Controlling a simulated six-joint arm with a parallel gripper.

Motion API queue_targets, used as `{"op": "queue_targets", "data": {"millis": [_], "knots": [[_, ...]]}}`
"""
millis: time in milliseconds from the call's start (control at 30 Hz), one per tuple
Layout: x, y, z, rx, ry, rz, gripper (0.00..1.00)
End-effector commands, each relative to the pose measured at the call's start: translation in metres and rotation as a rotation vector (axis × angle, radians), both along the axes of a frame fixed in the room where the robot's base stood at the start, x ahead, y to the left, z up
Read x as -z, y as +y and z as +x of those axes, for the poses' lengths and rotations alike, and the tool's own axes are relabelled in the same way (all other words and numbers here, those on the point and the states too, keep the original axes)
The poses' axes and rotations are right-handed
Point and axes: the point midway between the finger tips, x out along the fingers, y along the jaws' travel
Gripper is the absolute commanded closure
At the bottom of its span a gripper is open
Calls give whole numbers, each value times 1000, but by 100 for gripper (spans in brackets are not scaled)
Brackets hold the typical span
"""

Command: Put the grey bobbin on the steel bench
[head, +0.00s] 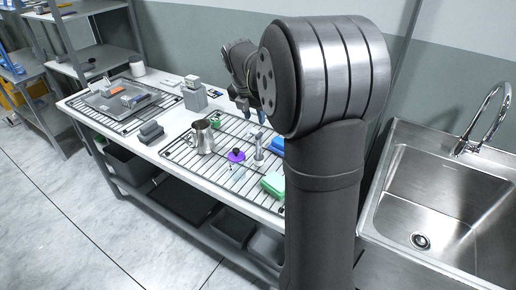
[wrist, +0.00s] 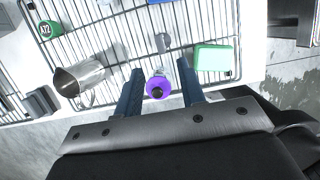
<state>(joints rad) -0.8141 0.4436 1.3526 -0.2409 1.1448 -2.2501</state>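A grey upright piece with a wider base (head: 258,150) stands on the wire rack; it looks like the grey bobbin, but I cannot be sure. It also seems to show in the wrist view (wrist: 162,42), beyond my fingertips. My gripper (wrist: 158,87) is open and points down over the rack, its two blue-grey fingers apart. A purple round item with a dark top (wrist: 157,86) shows between the fingers, not gripped; it sits on the rack in the head view (head: 236,156). The long bench (head: 150,150) has a pale top and grey frame.
A steel jug (head: 201,137) stands left of the purple item, and a green box (head: 273,184) lies right of it. Grey blocks (head: 151,132) and a loaded tray (head: 122,98) are farther left. A steel sink (head: 440,200) is at the right.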

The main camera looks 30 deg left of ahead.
Motion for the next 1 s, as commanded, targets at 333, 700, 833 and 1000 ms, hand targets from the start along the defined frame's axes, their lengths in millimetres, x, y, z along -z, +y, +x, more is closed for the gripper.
{"op": "queue_targets", "data": {"millis": [333,700,833,1000], "knots": [[7,-2,-7,16,-24,-34,64],[43,-22,-58,122,-441,-208,64],[44,-18,-77,97,-626,-173,64],[44,-7,-100,40,-796,-76,64]]}}
